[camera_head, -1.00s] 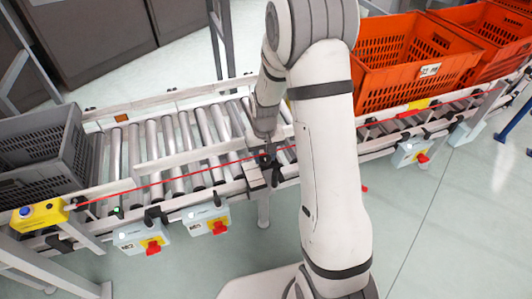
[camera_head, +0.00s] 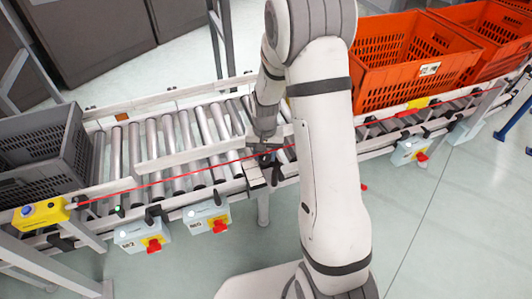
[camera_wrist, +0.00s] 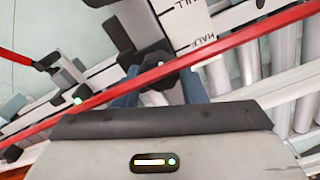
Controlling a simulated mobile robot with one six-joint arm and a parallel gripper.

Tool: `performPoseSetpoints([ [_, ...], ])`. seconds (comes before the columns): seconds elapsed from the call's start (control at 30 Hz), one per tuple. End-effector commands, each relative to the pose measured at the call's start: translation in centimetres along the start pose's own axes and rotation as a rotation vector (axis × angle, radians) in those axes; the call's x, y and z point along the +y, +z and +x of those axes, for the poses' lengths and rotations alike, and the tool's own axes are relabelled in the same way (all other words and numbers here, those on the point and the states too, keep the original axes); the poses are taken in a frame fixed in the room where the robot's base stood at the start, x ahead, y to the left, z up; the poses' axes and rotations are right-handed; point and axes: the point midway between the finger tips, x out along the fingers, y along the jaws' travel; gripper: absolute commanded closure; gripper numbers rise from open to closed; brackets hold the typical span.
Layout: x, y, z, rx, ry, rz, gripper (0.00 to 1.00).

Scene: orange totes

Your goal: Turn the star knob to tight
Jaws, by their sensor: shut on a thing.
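The black star knob (camera_wrist: 152,58) is in the upper middle of the wrist view, at the edge of a white plate (camera_wrist: 188,22) lettered "HALF" and with another word partly cut off. My gripper (camera_wrist: 160,80) has its two blue-grey fingers on either side of the knob and is shut on it. The red cord crosses in front and hides part of the knob and fingers. In the head view my gripper (camera_head: 265,148) points down at the conveyor's near rail, where the knob is small and dark and its turn angle cannot be read.
The red cord (camera_head: 150,184) runs along the near side of the roller conveyor (camera_head: 170,140). A grey crate (camera_head: 75,150) stands at the left, orange totes (camera_head: 400,75) at the right. Control boxes with red switches (camera_head: 153,245) hang below the rail.

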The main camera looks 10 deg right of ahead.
Motion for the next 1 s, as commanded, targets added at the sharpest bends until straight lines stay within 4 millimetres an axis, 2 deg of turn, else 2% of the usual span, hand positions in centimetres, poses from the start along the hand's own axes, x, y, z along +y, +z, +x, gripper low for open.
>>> performPoseSetpoints([
  [0.1, -0.2, -0.5, -0.3, 0.015, -0.005, 0.000, 0.85],
  [0.13, -0.2, -0.5, -0.3, 0.015, -0.005, 0.000, 0.60],
  [0.37, -0.1, -0.2, -0.1, 0.007, -0.002, -0.001, 0.41],
  [0.67, -0.1, -0.1, -0.5, 0.005, -0.001, -0.001, 0.41],
  [1.0, -0.1, -0.2, -6.0, 0.007, -0.002, -0.001, 0.41],
])
